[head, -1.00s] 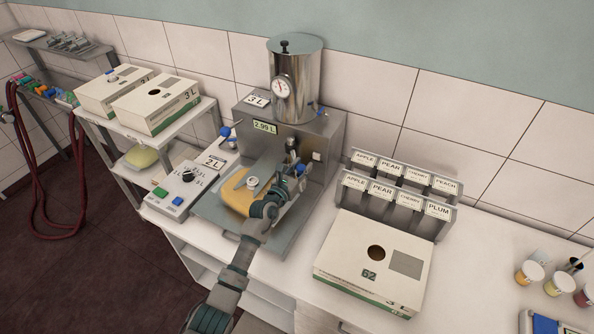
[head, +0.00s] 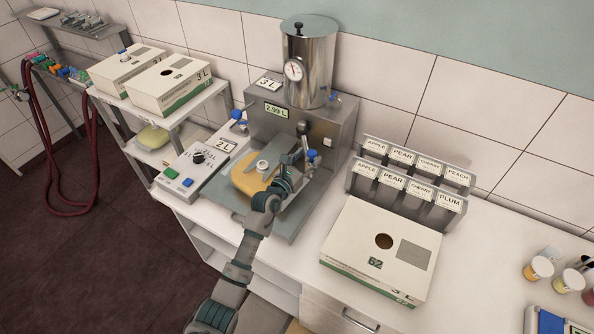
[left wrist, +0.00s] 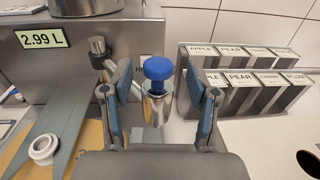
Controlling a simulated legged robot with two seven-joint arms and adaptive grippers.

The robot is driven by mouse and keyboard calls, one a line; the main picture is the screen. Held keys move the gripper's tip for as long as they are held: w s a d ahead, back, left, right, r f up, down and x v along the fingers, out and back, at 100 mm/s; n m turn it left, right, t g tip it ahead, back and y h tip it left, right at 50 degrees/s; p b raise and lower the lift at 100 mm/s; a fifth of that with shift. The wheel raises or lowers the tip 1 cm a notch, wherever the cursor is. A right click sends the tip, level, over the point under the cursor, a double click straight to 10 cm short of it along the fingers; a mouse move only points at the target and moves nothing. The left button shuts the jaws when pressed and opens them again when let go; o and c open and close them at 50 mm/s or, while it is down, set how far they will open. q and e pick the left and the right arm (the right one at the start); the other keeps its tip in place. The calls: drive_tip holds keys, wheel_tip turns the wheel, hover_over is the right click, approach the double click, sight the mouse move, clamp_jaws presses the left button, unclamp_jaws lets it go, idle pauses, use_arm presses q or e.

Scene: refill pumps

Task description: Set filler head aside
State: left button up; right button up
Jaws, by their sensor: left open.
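The filler head (left wrist: 158,88), a metal cylinder with a blue knob on top, stands upright between the spread fingers of my left gripper (left wrist: 160,84) in the left wrist view. A gap shows on both sides of it. In the head view the filler head (head: 312,157) is small, in front of the filling machine (head: 335,115), and my left gripper (head: 297,163) is open around or just before it. An amber bag (head: 248,181) lies left of the gripper; its white spout (left wrist: 44,148) shows in the left wrist view. My right gripper is not in view.
A box marked 62 (head: 355,225) and a label rack (head: 420,206) stand right of the machine. A control box (head: 187,168) is left of it. Cups (head: 540,268) are at the far right. Bare white counter (head: 480,270) lies between box and cups.

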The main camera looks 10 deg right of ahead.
use_arm(q)
drive_tip(key=v, duration=0.8)
drive_tip(key=shift+s, duration=0.2)
